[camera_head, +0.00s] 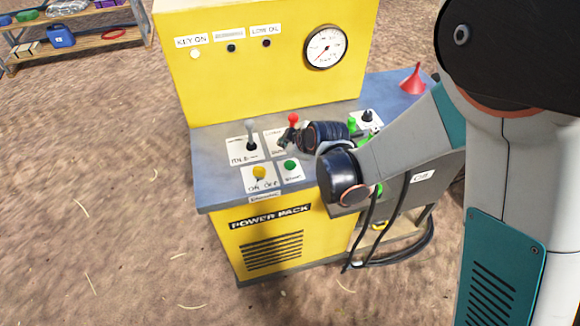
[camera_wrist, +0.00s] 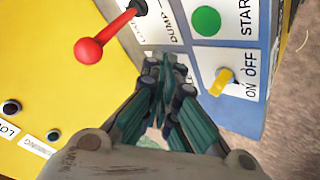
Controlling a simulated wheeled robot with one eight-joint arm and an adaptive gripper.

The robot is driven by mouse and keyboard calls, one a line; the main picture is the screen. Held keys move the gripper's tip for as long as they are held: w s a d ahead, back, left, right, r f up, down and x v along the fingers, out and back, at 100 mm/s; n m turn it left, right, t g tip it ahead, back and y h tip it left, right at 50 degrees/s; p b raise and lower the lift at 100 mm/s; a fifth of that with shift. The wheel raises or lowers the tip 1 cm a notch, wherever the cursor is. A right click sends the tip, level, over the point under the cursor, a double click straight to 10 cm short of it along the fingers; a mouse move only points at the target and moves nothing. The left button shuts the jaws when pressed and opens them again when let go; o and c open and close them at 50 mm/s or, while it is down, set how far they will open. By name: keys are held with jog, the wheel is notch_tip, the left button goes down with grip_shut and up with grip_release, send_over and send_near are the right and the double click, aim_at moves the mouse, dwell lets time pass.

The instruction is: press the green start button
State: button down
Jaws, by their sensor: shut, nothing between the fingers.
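The green start button (camera_head: 291,165) sits on a white plate marked START on the grey panel of the yellow power pack (camera_head: 222,235). In the wrist view the green button (camera_wrist: 206,20) is at the top, ahead and to the right of the fingertips. My gripper (camera_head: 284,141) is shut and empty, over the panel behind the button. In the wrist view my gripper (camera_wrist: 168,62) points toward the white plates, its tips apart from the green button. I cannot tell whether the tips touch the panel.
A red-knobbed lever (camera_head: 293,120) stands close to the fingers. The yellow ON/OFF switch (camera_head: 259,172) is left of the green button, and a grey-knobbed lever (camera_head: 251,133) stands behind it. A red funnel (camera_head: 412,78) and a gauge (camera_head: 325,47) are farther back.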

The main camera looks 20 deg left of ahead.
aim_at(288, 165)
jog(key=shift+f+b, duration=1.6)
jog(key=shift+f, duration=0.8)
jog(key=shift+f, duration=0.15)
jog(key=shift+f+b, duration=0.3)
jog(key=shift+b, duration=0.2)
jog(key=shift+f+b, duration=0.55)
jog(key=shift+r, duration=0.15)
jog(key=shift+r+p, duration=0.65)
jog(key=shift+r, duration=0.25)
jog(key=shift+r+p, duration=1.6)
jog(key=shift+r, duration=0.9)
